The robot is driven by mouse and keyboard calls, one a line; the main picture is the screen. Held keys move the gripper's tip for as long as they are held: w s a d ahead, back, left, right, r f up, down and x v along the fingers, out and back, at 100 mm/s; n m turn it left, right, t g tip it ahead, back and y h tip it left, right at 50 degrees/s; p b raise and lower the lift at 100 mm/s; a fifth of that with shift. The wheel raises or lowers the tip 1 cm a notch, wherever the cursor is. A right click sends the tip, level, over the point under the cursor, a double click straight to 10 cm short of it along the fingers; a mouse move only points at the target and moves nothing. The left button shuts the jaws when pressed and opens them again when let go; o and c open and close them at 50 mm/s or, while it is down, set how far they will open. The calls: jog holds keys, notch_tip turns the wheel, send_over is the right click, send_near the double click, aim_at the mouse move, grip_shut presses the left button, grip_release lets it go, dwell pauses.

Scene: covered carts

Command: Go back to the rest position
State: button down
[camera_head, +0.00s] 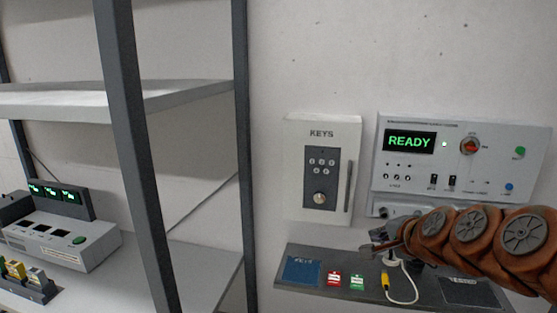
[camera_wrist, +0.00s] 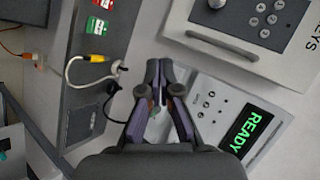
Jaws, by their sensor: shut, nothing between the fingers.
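My gripper (camera_head: 382,241) shows in the head view at the end of my orange arm, in front of the wall just below the control panel (camera_head: 455,157). In the wrist view my gripper (camera_wrist: 159,68) has its fingertips together with nothing between them. The control panel also shows in the wrist view (camera_wrist: 205,108), behind and to the right of the fingers, with a green READY display. My arm hides the lower right part of the panel and some of the ledge in the head view.
A white KEYS box (camera_head: 299,165) hangs left of the panel. Below, a dark ledge (camera_head: 318,252) holds a red tag (camera_head: 334,279), a green tag (camera_head: 357,282) and a white cable (camera_head: 411,283) with a yellow plug. A shelf rack (camera_head: 131,130) with a grey device (camera_head: 65,240) stands left.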

jog(key=s+a+f+n+g, duration=0.4)
jog(key=s+f, duration=0.1)
jog(key=s, duration=0.3)
jog(key=s+a+f+n+g, duration=0.3)
jog(key=s+a+f+n, duration=0.15)
jog(key=s, duration=0.35)
jog(key=s+d+f+n+g+h, duration=0.1)
jog(key=s+d+f+n+g, duration=0.1)
jog(key=s, duration=0.6)
jog(key=s+d+f+n+g+h, duration=0.1)
jog(key=s+d+f+n+g, duration=0.1)
jog(key=s, duration=0.7)
jog(key=shift+s+f+n+g, duration=0.3)
jog(key=shift+n+g, duration=0.35)
jog(key=shift+g, duration=0.35)
jog(key=shift+d, duration=0.1)
